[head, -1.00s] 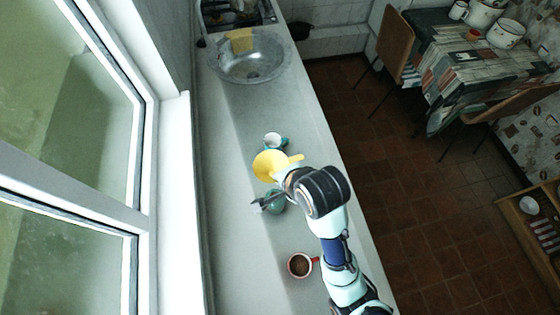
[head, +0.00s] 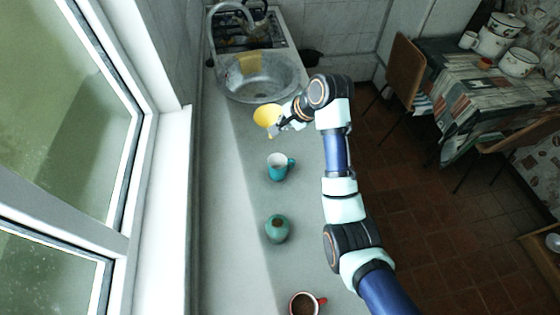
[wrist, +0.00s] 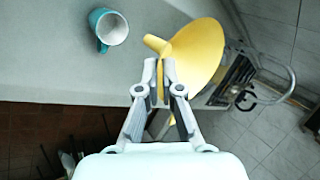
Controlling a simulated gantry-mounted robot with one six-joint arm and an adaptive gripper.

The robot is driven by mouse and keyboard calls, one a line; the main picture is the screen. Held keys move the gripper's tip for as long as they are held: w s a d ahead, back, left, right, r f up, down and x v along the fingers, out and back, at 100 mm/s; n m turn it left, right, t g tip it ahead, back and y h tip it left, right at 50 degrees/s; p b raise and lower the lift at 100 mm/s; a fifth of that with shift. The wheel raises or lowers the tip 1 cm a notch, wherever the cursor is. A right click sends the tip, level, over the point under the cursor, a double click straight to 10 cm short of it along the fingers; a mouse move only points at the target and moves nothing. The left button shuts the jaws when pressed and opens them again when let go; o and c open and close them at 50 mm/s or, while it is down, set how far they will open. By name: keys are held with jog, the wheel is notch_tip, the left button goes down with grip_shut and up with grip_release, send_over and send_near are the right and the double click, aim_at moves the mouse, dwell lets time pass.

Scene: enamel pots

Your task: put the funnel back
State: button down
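The yellow funnel (head: 267,115) is held up near the front side of the sink. My gripper (head: 281,127) is shut on it. In the wrist view the fingers (wrist: 166,78) pinch the funnel (wrist: 198,50) at its edge, with the wide cone to the right and the spout pointing left. The funnel appears to be above the counter, clear of other things. A green rounded vessel (head: 277,229) with a dark opening stands nearer still.
A red mug (head: 304,304) with dark contents stands at the near end of the counter (head: 232,200). The metal sink (head: 262,92) with a yellow cloth (head: 249,64) lies beyond the funnel, the stove behind it. The window runs along the left.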

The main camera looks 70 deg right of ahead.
notch_tip(320, 180, down, 19)
jog(key=b, duration=0.2)
jog(key=c, duration=1.3)
grip_release()
jog(key=shift+a, duration=0.1)
jog(key=p+v, duration=0.2)
jog(key=v, duration=1.1)
jog(key=shift+w+r, duration=0.1)
jog(key=shift+w, duration=0.1)
